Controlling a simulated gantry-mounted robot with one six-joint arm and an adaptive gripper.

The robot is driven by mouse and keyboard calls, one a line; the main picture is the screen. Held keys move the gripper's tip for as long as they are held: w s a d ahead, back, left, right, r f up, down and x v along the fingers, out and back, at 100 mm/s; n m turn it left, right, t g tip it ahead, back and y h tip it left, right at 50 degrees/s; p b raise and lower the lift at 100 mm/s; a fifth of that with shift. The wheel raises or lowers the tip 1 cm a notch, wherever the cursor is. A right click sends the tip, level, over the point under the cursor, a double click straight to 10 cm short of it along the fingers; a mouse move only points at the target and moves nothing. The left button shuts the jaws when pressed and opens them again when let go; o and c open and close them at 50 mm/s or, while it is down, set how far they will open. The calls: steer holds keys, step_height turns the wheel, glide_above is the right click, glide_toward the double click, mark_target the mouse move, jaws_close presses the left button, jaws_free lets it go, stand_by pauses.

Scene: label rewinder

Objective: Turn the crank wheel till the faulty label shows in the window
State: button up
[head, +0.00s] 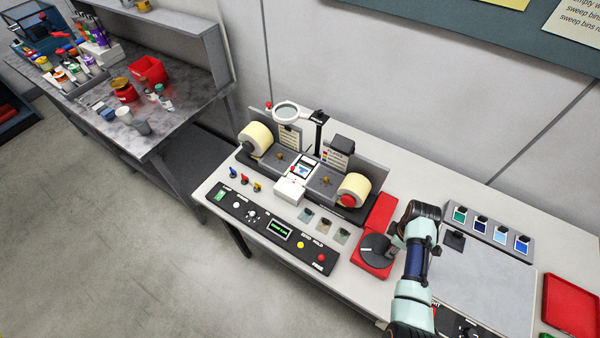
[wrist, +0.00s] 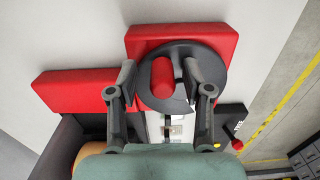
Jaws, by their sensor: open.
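The crank wheel (head: 376,247) is a dark disc on a red base (head: 371,263) at the front right of the rewinder. In the wrist view the wheel (wrist: 212,66) carries an upright red handle (wrist: 162,84). My gripper (head: 396,250) is at the wheel's right side in the head view. In the wrist view its fingers (wrist: 158,76) are open, one on each side of the red handle, with gaps showing. The window (head: 304,169) sits between two cream label rolls (head: 258,137) (head: 354,188). The label in it is too small to read.
A black control panel (head: 268,229) with buttons and a green display lies left of the wheel. A magnifier (head: 286,111) stands behind the window. Right of my arm are a grey mat (head: 490,288), a rack of colour samples (head: 487,229) and a red tray (head: 571,309).

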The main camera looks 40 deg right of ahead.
step_height(320, 180, up, 9)
steer(key=p, duration=0.8)
steer(key=shift+f, duration=0.1)
